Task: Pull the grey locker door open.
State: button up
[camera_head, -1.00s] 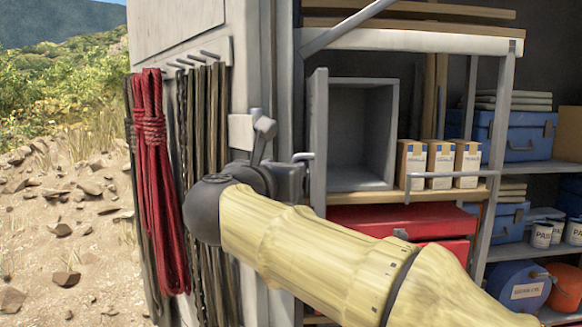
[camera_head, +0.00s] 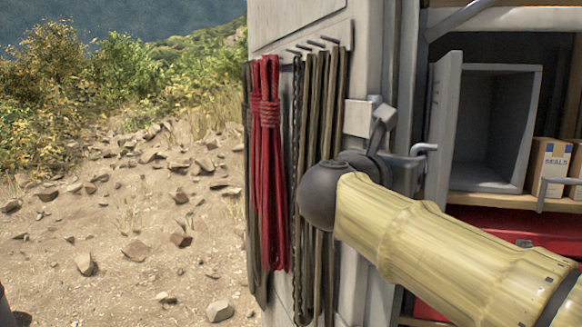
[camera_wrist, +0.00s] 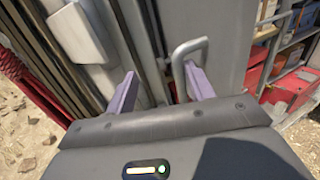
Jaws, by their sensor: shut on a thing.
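The grey locker door (camera_head: 441,125) stands swung outward at the left side of the grey locker (camera_head: 516,130), whose hollow inside shows. A bent metal handle (camera_head: 424,150) sticks out from the door. My gripper (camera_head: 392,152) is at the handle, partly hidden by my wrist. In the wrist view, my gripper (camera_wrist: 163,80) has its two purple fingers apart, with the handle (camera_wrist: 190,48) against the right finger. It is shut on the handle, though the exact contact is hard to see. The door panel (camera_wrist: 229,50) also shows there.
Red ropes (camera_head: 267,160) and dark straps hang on the wall just left of my gripper. A small carton (camera_head: 550,163) stands on the shelf right of the locker, above a red case (camera_head: 500,222). Open stony ground (camera_head: 120,240) lies to the left.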

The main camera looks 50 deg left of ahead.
jog(key=o, duration=0.6)
jog(key=s+a, duration=0.1)
jog(key=s+a+y, duration=0.1)
jog(key=s, duration=0.1)
jog(key=shift+a+f, duration=0.1)
jog(key=shift+a, duration=0.15)
jog(key=shift+s+a, duration=0.15)
jog(key=shift+s, duration=0.25)
jog(key=c, duration=0.4)
jog(key=shift+s+a, duration=1.1)
jog(key=shift+s, duration=0.1)
jog(key=shift+c, duration=1.3)
jog(key=s+a+p, duration=0.1)
jog(key=s+a, duration=0.4)
jog(key=s, duration=0.6)
jog(key=shift+s+a, duration=0.15)
jog(key=shift+a, duration=0.05)
jog(key=shift+b, duration=0.4)
jog(key=shift+s, duration=0.1)
